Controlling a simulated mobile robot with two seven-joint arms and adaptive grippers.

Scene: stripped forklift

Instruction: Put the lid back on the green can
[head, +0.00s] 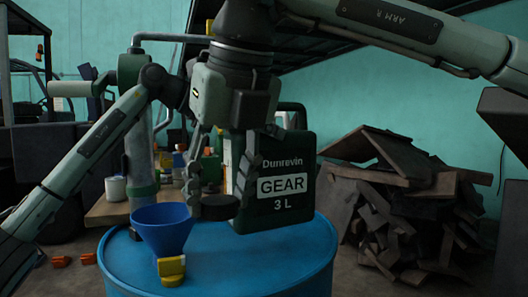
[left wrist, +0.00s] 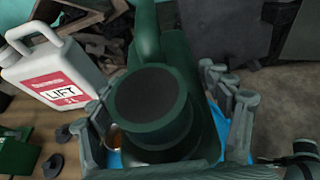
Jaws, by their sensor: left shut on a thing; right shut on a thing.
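The dark green can (head: 287,187), labelled Dunrevin GEAR 3 L, is at the top of the blue drum (head: 265,262), slightly tilted. I cannot tell whether it touches the drum. My left gripper (head: 273,131) is shut on the can, mostly hidden behind my right arm. In the left wrist view its fingers flank the can's round neck (left wrist: 152,95), which has a dark top. My right gripper (head: 217,204) is shut on the round black lid (head: 216,209), held low beside the can's left edge, away from the neck.
A blue funnel (head: 162,228) and a yellow object (head: 171,270) are on the drum's left side. A white LIFT can (left wrist: 58,78) stands beyond in the left wrist view. A scrap pile (head: 395,205) lies at the right. A wooden bench (head: 108,212) is behind.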

